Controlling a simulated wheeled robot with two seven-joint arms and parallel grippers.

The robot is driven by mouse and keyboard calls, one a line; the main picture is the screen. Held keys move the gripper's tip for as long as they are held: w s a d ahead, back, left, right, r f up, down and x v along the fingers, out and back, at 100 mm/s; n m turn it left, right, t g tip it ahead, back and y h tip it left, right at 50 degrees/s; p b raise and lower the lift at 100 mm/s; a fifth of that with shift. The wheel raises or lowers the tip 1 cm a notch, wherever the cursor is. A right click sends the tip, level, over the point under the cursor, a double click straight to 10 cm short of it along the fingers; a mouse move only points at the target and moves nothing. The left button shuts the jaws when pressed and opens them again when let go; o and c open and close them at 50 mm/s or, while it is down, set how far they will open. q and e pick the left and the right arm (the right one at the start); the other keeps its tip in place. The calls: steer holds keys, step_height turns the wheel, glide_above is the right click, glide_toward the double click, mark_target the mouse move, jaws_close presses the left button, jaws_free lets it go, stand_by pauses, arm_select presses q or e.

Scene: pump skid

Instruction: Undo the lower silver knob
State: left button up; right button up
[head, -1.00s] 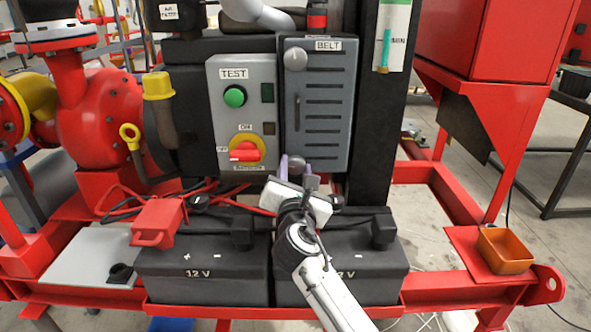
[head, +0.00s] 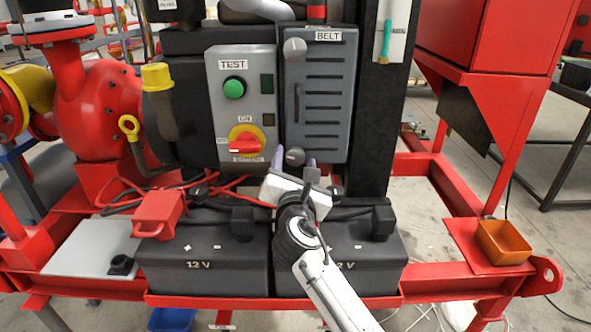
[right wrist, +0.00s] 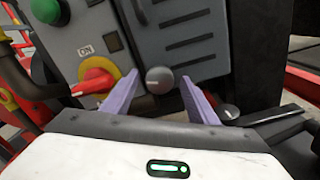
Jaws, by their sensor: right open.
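The lower silver knob (head: 294,156) sits at the bottom of the grey BELT panel (head: 322,110). It also shows in the right wrist view (right wrist: 159,80), round with a pale index mark. My right gripper (head: 294,161) is open, with its purple fingers on either side of the knob and a visible gap to each. In the right wrist view the fingertips (right wrist: 158,76) are spread and hold nothing. The upper silver knob (head: 294,49) is at the top left of the same panel. My left gripper is out of view.
Left of the BELT panel is a grey box with a green TEST button (head: 233,89) and a red and yellow rotary switch (head: 245,144). Two black batteries (head: 205,268) stand below. An orange tray (head: 504,243) sits on the red frame at the right.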

steer(key=s+p, duration=0.1)
steer(key=s, duration=0.9)
